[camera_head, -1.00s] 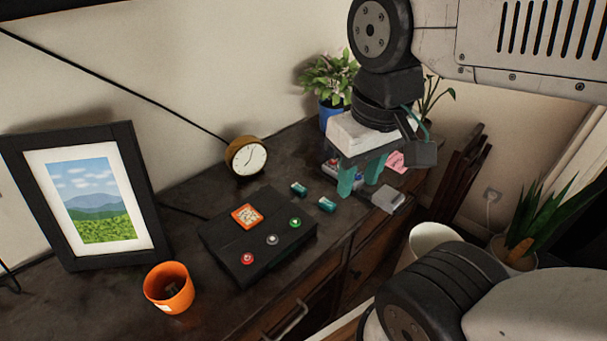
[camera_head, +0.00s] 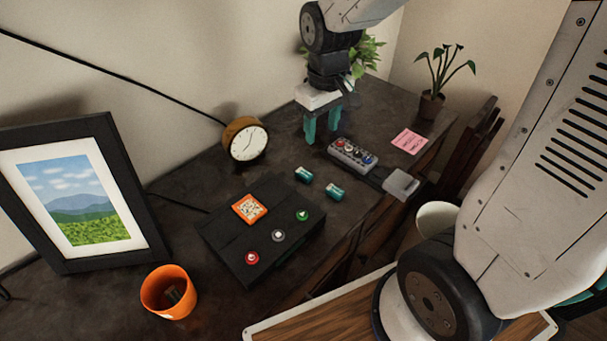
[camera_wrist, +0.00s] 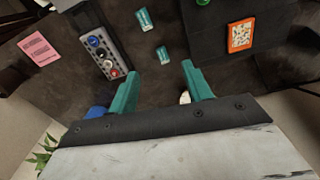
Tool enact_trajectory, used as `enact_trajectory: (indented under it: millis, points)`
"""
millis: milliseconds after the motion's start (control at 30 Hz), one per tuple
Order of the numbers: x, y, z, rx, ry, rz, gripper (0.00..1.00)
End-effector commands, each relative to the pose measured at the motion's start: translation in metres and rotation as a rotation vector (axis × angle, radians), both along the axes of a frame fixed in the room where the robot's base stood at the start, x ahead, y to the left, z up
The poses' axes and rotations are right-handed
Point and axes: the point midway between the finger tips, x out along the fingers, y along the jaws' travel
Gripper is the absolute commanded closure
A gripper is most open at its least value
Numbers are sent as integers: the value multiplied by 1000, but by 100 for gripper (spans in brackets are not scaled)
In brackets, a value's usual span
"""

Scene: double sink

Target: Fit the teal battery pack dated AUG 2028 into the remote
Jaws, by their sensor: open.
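Two teal battery packs lie on the dark dresser top. The left pack (camera_head: 304,175) is nearer the clock, and the right pack (camera_head: 335,192) is nearer the front edge. In the wrist view they are the lower pack (camera_wrist: 163,54) and the upper pack (camera_wrist: 143,19); their printed dates are too small to read. The grey remote (camera_head: 352,154) lies to their right with coloured buttons up, and it also shows in the wrist view (camera_wrist: 105,45). A light grey piece (camera_head: 400,184) sits by its near end. My gripper (camera_head: 322,138) is open and empty above the dresser, behind the packs and beside the remote.
A black box (camera_head: 265,235) with coloured buttons and an orange label stands left of the packs. A pink note (camera_head: 409,141) and plant (camera_head: 432,100) are right.

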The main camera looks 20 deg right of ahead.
Motion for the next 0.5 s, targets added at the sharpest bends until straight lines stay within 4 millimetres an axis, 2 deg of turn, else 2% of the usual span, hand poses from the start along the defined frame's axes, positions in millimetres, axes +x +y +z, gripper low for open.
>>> enact_trajectory:
  millis: [33, 200, 300, 500]
  points:
    - [12, 2, -20, -1, 18, 23, 51]
    - [45, 8, -73, -3, 32, 92, 51]
    - [57, 10, -96, -3, 37, 120, 51]
    - [65, 13, -120, -4, 41, 145, 51]
